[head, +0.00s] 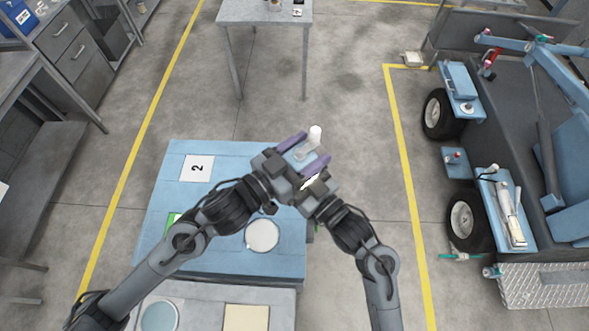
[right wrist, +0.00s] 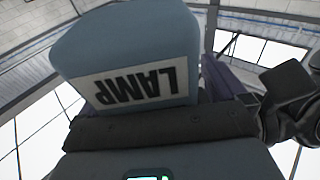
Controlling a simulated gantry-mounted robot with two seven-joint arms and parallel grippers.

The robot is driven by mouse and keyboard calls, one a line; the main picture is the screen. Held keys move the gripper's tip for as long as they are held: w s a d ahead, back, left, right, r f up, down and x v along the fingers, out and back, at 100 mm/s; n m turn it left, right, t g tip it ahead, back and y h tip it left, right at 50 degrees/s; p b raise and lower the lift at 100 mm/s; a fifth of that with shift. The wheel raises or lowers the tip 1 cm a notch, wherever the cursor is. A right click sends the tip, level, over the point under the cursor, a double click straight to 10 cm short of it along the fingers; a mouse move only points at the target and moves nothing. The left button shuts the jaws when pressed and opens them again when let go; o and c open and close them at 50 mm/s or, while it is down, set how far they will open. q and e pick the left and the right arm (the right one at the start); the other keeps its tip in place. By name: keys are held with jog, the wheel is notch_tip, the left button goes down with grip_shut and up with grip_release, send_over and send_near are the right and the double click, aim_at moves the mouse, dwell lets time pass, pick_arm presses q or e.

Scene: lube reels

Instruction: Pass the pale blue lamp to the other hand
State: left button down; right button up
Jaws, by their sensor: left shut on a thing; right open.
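The pale blue lamp shows large and close in the right wrist view (right wrist: 125,45), with a white label reading LAMP upside down. In the head view, a white piece (head: 315,133) of it stands up beyond the purple fingers. My left gripper (head: 306,149) is shut on the lamp, above the far right part of the blue table. My right gripper (head: 312,184) is open, close beside the left gripper and just under the lamp. Its fingertips are mostly hidden in the head view, so I cannot tell whether they touch the lamp.
The blue table (head: 164,215) bears a card marked 2 (head: 197,168) and a round white disc (head: 262,235). A grey table (head: 262,12) stands farther back. A blue wheeled machine (head: 515,110) is at the right. The floor between is clear.

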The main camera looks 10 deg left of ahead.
pick_arm(q)
jog(key=shift+s+d, duration=0.2)
jog(key=shift+d, duration=0.1)
pick_arm(e)
jog(key=shift+s+a+r, duration=0.1)
jog(key=shift+s+a, duration=0.05)
jog(key=shift+a, duration=0.05)
jog(key=c, duration=1.2)
pick_arm(q)
jog(key=c, duration=0.6)
grip_release()
pick_arm(e)
jog(key=shift+c, duration=0.8)
pick_arm(q)
jog(key=o, duration=0.5)
jog(key=shift+c, duration=0.2)
